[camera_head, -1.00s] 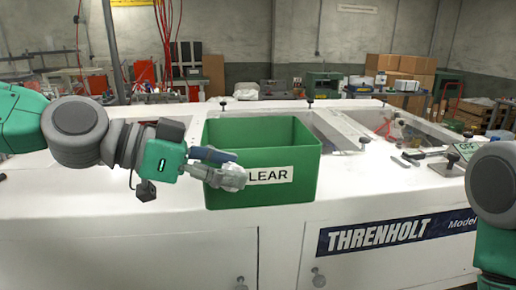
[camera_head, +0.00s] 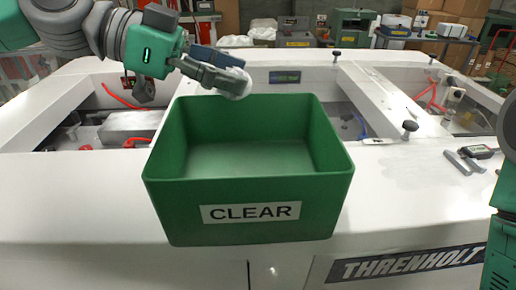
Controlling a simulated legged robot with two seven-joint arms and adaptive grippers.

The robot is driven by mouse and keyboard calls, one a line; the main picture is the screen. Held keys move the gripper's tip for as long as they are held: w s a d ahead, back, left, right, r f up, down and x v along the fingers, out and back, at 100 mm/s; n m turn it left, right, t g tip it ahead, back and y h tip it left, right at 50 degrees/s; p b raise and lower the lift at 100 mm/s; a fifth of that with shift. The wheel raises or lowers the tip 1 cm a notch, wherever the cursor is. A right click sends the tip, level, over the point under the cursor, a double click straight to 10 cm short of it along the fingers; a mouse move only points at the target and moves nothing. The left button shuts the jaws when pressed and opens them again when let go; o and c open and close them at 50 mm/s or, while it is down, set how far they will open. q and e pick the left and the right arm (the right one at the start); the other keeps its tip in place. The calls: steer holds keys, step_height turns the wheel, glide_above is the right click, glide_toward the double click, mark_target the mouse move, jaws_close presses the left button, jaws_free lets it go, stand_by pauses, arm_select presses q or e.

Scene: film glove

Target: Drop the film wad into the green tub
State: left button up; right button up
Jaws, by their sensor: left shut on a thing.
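The green tub (camera_head: 248,226) stands on the white machine top, with a label reading CLEAR on its front. It is open at the top, and the part of its floor that shows looks empty. My left gripper (camera_head: 228,76) is above the tub's back left rim. It is shut on the film wad (camera_head: 238,84), a whitish, translucent lump at the fingertips, partly hidden by the fingers. My right gripper is out of view; only part of my right arm shows at the right edge.
The white machine (camera_head: 100,215) has open recesses behind and beside the tub. A black knob (camera_head: 409,128) stands to the tub's right, near dark tools (camera_head: 470,156). A toolbox and boxes stand in the background.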

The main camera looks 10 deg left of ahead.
arm_select(q)
steer(key=shift+s+d+f, duration=0.2)
steer(key=shift+s+f, duration=0.05)
steer(key=shift+s+d+f, duration=0.1)
steer(key=shift+d+f, duration=0.05)
steer(key=shift+f, duration=0.15)
steer(key=f+b, duration=0.1)
steer(key=f, duration=0.1)
steer(key=a+f+b, duration=0.1)
steer(key=f, duration=0.1)
steer(key=shift+w+f+b, duration=0.2)
steer(key=shift+f+b, duration=0.15)
steer(key=shift+f, duration=0.05)
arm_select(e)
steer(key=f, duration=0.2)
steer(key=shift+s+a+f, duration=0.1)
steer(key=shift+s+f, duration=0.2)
